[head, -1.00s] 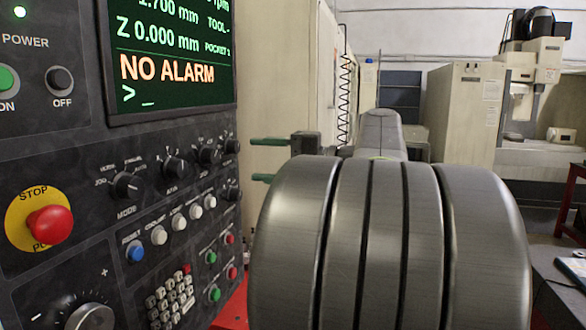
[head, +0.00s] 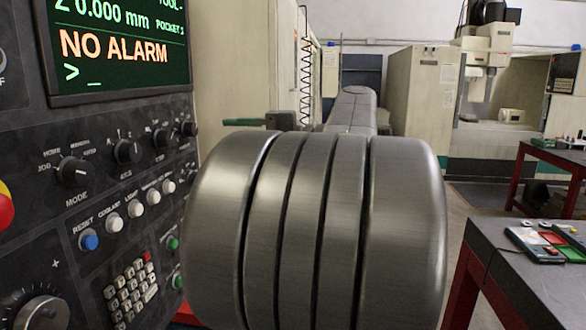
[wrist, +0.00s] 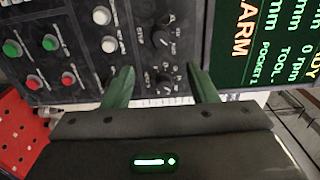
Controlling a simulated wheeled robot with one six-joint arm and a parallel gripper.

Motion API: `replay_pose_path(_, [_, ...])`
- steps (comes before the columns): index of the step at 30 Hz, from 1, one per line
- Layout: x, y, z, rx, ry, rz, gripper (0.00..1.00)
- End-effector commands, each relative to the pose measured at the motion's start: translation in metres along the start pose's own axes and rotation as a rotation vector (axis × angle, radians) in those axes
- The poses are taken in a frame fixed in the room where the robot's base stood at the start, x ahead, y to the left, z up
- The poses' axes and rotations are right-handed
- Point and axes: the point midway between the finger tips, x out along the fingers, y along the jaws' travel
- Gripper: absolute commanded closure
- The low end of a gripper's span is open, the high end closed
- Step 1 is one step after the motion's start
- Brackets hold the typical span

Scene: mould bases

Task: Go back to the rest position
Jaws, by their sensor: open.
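My gripper (wrist: 160,78) shows in the wrist view with two green fingers spread apart and nothing between them. The fingers point toward the dark machine control panel (wrist: 85,60), beside its knobs and white buttons; I cannot tell how far off the panel is. In the head view one green finger of my gripper (head: 245,122) sticks out to the left behind my large grey arm joint, which hides most of the rest. The control panel (head: 110,200) fills the left side, with a green-text screen (head: 120,45) reading NO ALARM.
A dark table (head: 500,265) with red legs stands at the lower right, with a small device (head: 540,243) on it. Another red-legged table (head: 550,155) and beige machines (head: 425,100) stand behind. Floor shows between them. A red perforated surface (wrist: 18,135) shows in the wrist view.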

Motion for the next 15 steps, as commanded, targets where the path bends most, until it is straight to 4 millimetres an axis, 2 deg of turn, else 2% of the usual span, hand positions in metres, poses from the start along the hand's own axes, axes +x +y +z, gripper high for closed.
replay_pose_path(15, [0.073,-0.003,0.001,0.001,-0.005,0.0,0.47])
